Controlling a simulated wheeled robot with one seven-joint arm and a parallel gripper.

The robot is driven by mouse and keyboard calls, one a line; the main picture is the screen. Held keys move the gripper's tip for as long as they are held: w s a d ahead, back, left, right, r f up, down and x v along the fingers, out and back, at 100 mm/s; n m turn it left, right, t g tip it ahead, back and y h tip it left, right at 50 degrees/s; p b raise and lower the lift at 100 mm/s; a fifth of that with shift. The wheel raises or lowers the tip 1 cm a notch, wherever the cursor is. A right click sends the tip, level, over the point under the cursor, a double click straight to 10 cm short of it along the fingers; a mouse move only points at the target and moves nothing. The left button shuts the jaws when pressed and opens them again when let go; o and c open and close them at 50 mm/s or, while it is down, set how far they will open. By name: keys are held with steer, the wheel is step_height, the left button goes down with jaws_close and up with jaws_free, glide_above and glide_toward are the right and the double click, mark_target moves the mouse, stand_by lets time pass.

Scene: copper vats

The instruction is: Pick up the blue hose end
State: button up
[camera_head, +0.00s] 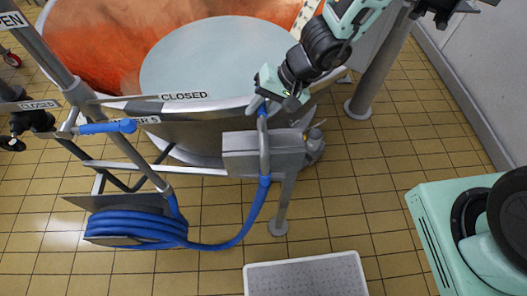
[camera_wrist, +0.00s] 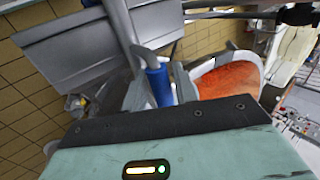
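The blue hose end (camera_head: 262,111) stands upright at the top of a curved grey pipe, beside a grey box (camera_head: 264,152) in front of the vat. The rest of the blue hose (camera_head: 243,228) runs down to a coil at the lower left. My gripper (camera_head: 266,101) is at the hose end, pointing down from the upper right. In the wrist view the blue hose end (camera_wrist: 158,86) lies between my two fingers (camera_wrist: 160,92), with a grey bent pipe above it. The fingers are very close to its sides; whether they press on it is unclear.
The copper vat (camera_head: 112,45) with its pale inner disc fills the upper left. A blue-handled valve (camera_head: 108,127) and metal rails stand at the left. A white grated step (camera_head: 305,278) is at the bottom. A mint-green machine (camera_head: 432,235) stands lower right.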

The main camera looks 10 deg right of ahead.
jaws_close()
steer(key=shift+r, duration=0.2)
step_height(320, 180, up, 18)
steer(key=p, duration=0.6)
steer(key=shift+p, duration=0.35)
steer(key=shift+f, duration=0.1)
